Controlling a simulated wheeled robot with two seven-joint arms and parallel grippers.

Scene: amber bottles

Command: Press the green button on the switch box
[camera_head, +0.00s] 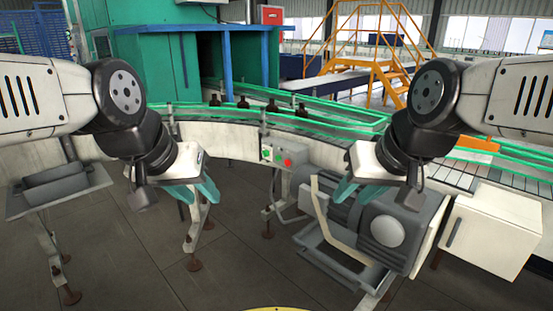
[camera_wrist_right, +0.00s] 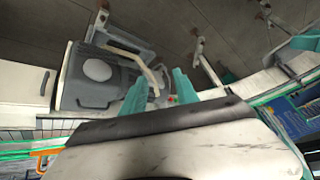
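The switch box (camera_head: 281,156) is a small grey box on the side of the conveyor, in the middle of the head view. Its green button (camera_head: 266,153) is on the left of its face, and a red button (camera_head: 287,162) is on the right. My left gripper (camera_head: 198,196) has teal fingers and hangs to the left of the box, apart from it. My right gripper (camera_head: 352,194) hangs to the right of the box, in front of the motor. In the right wrist view its two fingers (camera_wrist_right: 160,92) are spread and empty, with a red spot between them.
A grey motor (camera_head: 375,220) on a frame stands below and right of the box. A curved conveyor (camera_head: 235,140) with green rails carries several dark bottles (camera_head: 243,102). A grey tray stand (camera_head: 60,185) is at left, a white cabinet (camera_head: 495,228) at right. The floor in front is clear.

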